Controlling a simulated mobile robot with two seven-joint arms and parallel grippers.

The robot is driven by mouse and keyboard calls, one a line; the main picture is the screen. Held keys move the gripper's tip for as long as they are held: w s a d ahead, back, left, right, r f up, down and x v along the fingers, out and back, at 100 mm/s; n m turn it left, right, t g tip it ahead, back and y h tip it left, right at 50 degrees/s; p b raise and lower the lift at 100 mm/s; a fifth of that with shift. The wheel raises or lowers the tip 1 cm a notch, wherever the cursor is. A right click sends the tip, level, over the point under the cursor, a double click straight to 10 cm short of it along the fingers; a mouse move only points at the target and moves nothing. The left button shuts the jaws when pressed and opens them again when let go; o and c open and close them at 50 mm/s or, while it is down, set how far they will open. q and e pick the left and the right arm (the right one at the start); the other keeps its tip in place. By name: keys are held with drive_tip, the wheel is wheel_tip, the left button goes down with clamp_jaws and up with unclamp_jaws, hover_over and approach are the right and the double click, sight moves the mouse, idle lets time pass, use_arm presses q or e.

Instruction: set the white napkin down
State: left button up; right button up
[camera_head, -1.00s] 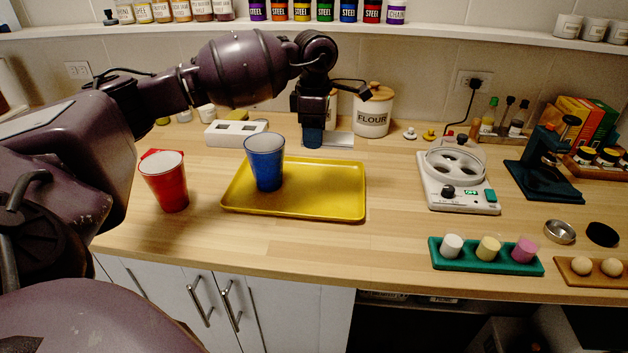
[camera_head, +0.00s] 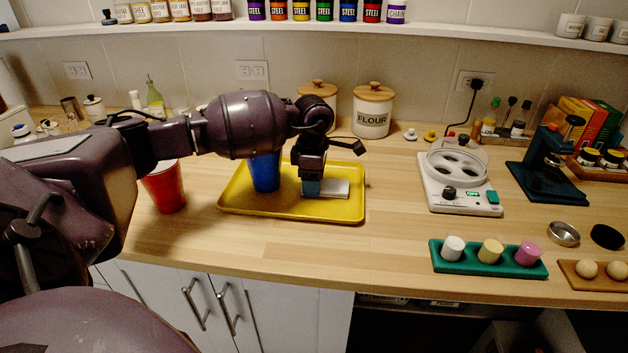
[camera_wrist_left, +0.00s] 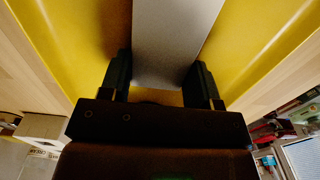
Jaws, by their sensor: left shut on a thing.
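My left gripper (camera_head: 312,187) is shut on the white napkin (camera_head: 335,188), a flat white piece, over the right part of the yellow tray (camera_head: 350,213). In the left wrist view the napkin (camera_wrist_left: 178,40) shows between the two fingers (camera_wrist_left: 160,85), with the yellow tray (camera_wrist_left: 255,45) behind it. The napkin is low over the tray floor; whether it touches I cannot tell. A blue cup (camera_head: 265,173) stands on the left part of the tray, its top hidden by my arm. My right gripper is not in view.
A red cup (camera_head: 165,187) stands left of the tray, partly behind my arm. Behind the tray are the flour canister (camera_head: 371,115) and another canister (camera_head: 319,93). A white device (camera_head: 455,180) stands to the right. The counter in front of the tray is clear.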

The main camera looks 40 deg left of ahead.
use_arm(q)
drive_tip(key=shift+r, duration=0.1)
drive_tip(key=o, duration=0.9)
drive_tip(key=shift+r, duration=0.1)
wheel_tip(320, 180, up, 12)
drive_tip(key=shift+f+p, duration=0.1)
drive_tip(key=shift+p, duration=0.4)
